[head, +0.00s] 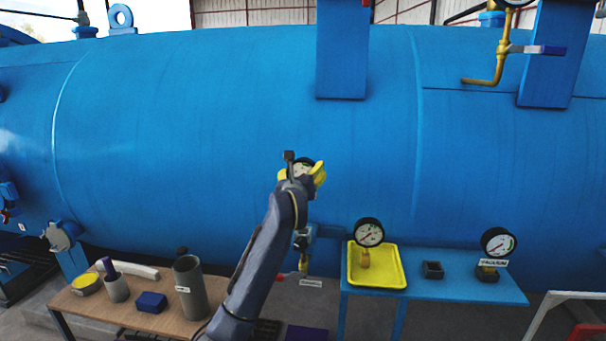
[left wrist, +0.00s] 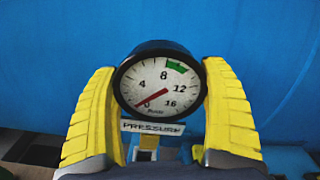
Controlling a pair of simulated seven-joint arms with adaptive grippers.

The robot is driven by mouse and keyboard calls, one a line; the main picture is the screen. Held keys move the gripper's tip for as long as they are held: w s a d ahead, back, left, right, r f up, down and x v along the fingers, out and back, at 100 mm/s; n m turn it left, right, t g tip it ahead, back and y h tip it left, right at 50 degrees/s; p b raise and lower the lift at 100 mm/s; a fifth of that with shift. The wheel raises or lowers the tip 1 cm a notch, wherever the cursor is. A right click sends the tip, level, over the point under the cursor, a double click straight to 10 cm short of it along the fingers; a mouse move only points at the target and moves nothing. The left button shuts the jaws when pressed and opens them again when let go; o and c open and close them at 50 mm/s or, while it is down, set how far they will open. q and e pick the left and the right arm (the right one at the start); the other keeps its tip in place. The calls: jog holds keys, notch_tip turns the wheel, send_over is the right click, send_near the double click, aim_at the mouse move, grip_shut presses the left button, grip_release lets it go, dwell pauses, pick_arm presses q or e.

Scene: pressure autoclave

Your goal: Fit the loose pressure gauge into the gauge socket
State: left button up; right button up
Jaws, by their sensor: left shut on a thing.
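My left gripper (head: 303,174) is shut on a round pressure gauge (left wrist: 161,82) with a black rim and white dial. In the left wrist view the yellow fingers of the gripper (left wrist: 161,105) clasp it on both sides, and a PRESSURE plate (left wrist: 153,127) shows just below the dial. In the head view the gauge is held in front of the blue vessel, mostly hidden by the gripper. Below it, partly behind my forearm, is a blue fitting with a brass part (head: 303,240); I cannot tell for sure that it is the socket. My right gripper is not in view.
A blue shelf (head: 455,285) at the right holds a yellow tray (head: 395,282) with another gauge (head: 369,232), a small black holder (head: 433,269) and a VACUUM gauge (head: 498,242). A wooden table (head: 110,312) with containers stands left. The blue vessel (head: 230,110) fills the back.

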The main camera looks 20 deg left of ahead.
pick_arm(q)
jog(key=shift+f, duration=5.15)
jog(key=o, duration=1.5)
jog(key=shift+f, duration=0.1)
jog(key=s+d, duration=0.1)
jog(key=s, duration=1.1)
jog(key=shift+d, duration=0.3)
